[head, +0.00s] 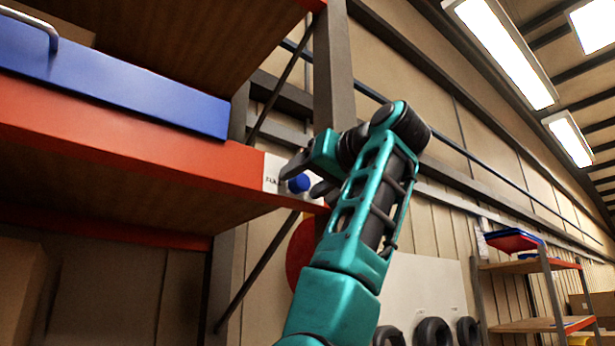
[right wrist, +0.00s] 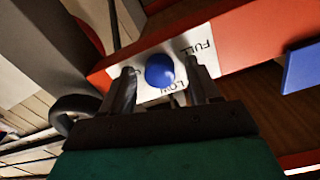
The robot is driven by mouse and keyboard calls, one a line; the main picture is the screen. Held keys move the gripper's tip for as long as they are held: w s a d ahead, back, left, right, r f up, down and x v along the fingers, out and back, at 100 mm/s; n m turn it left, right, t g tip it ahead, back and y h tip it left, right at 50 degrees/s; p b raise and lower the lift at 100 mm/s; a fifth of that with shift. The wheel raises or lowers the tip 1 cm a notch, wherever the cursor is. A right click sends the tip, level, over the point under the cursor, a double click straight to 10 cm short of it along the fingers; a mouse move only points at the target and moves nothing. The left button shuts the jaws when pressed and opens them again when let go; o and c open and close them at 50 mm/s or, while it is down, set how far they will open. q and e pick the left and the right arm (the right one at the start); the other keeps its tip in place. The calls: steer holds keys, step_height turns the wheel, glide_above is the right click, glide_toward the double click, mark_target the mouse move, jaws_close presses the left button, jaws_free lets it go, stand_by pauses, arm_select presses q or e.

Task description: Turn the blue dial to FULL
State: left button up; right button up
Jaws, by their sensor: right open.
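The blue dial (head: 299,183) sits on a white label plate (head: 272,168) at the end of an orange shelf beam. In the right wrist view the dial (right wrist: 160,71) shows as a round blue knob, with FULL printed to its upper right and LOW below it. Which way the dial points cannot be told. My right gripper (head: 302,178) is open at the dial, and in the right wrist view its fingers (right wrist: 160,84) stand on either side of the knob with small gaps. My left gripper is out of view.
The orange beam (head: 120,150) carries a blue drawer or bin (head: 110,85) to the left. A grey upright post (head: 333,75) stands behind my right gripper. Another shelf (head: 525,266) and several tyres (head: 433,331) are at the lower right.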

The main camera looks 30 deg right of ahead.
steer(key=c, duration=1)
steer(key=shift+c, duration=0.2)
